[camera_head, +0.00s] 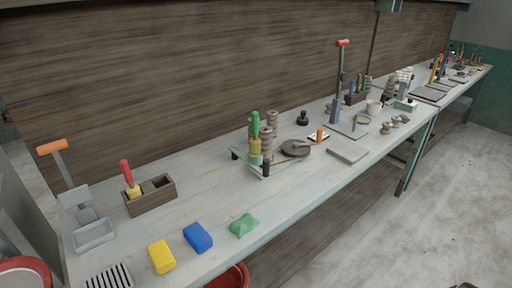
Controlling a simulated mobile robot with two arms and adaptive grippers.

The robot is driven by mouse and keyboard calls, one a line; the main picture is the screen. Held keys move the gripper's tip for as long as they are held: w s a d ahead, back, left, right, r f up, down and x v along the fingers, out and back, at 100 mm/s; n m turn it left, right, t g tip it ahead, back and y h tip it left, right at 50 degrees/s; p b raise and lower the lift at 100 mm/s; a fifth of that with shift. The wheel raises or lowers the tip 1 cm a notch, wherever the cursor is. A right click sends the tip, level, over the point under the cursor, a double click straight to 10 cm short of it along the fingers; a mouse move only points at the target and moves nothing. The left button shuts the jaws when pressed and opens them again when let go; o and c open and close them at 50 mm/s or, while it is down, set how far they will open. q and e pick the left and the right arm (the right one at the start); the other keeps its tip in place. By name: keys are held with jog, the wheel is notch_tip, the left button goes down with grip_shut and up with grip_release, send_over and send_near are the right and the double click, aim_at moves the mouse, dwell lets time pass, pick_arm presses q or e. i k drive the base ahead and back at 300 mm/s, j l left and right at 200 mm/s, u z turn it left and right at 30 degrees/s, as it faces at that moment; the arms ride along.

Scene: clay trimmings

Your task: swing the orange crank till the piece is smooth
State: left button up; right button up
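An orange grip (52,146) tops a grey lever that leans up from a grey device with a shallow tray (94,235) at the left end of the bench. A small upright orange peg (320,135) also stands farther along, beside a dark round disc (296,149). I cannot tell which of the two is the crank, nor make out a piece being smoothed. Neither of my grippers is in view.
The long pale bench (210,170) runs to the far right. A yellow block (161,256), blue block (198,237) and green lump (243,225) lie near its front edge. A wooden box (150,197) holds a red-handled tool. A red-handled lever (343,43) stands farther back.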

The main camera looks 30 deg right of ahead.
aim_at(292, 148)
jog(key=z, duration=1.4)
jog(key=i+l, duration=0.1)
